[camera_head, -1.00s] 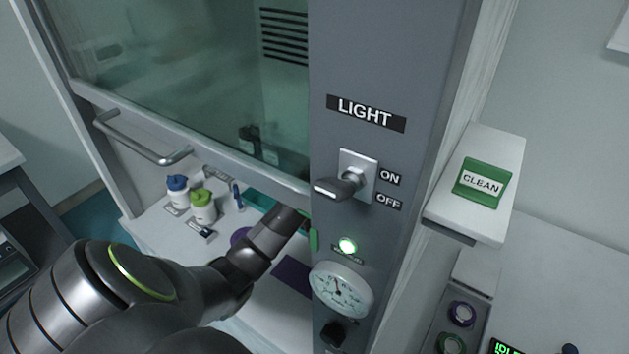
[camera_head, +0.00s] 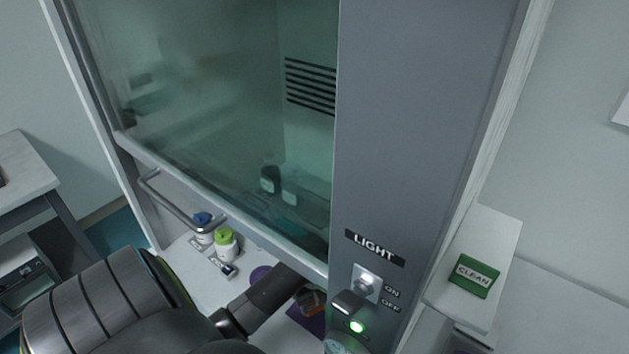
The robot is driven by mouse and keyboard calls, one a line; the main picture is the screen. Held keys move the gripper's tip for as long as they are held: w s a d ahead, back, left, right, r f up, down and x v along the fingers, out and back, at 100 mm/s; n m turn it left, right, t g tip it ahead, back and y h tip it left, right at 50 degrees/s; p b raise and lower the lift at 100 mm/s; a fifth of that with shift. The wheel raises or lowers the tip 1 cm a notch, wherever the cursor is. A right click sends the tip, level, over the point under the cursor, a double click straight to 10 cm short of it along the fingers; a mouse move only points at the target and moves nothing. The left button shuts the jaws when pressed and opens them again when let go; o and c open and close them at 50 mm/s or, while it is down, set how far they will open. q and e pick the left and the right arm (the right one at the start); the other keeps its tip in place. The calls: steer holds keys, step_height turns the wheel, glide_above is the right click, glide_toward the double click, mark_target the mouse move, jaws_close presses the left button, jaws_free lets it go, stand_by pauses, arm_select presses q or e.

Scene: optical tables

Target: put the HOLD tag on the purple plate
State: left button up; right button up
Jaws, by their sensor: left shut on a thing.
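My left gripper (camera_head: 311,297) reaches in from the left beside the grey column, above the worktop. It is shut on a small orange-brown thing (camera_head: 313,303), mostly hidden by the fingers; no lettering is readable, so I cannot tell if it is the HOLD tag. A flat purple rectangle (camera_head: 303,320) lies below the gripper, partly covered by it. A round purple piece (camera_head: 260,273) lies farther left on the worktop. I cannot tell from here which of these is the purple plate. My right gripper is not in view.
The grey column (camera_head: 420,130) carries the LIGHT switch (camera_head: 362,287) and a lit green lamp (camera_head: 356,326), close right of the gripper. A raised glass sash with a handle (camera_head: 175,205) hangs above. White bottles (camera_head: 226,247) stand left. A green CLEAN tag (camera_head: 473,276) sits on a shelf.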

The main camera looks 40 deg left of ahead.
mark_target(315, 308)
arm_select(q)
steer(key=shift+f, duration=0.65)
step_height(315, 308, down, 3)
steer(key=shift+f+p, duration=0.1)
steer(key=shift+p, duration=0.35)
steer(key=shift+f, duration=0.25)
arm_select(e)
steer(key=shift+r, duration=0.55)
arm_select(q)
steer(key=shift+f, duration=0.15)
steer(key=o, duration=1)
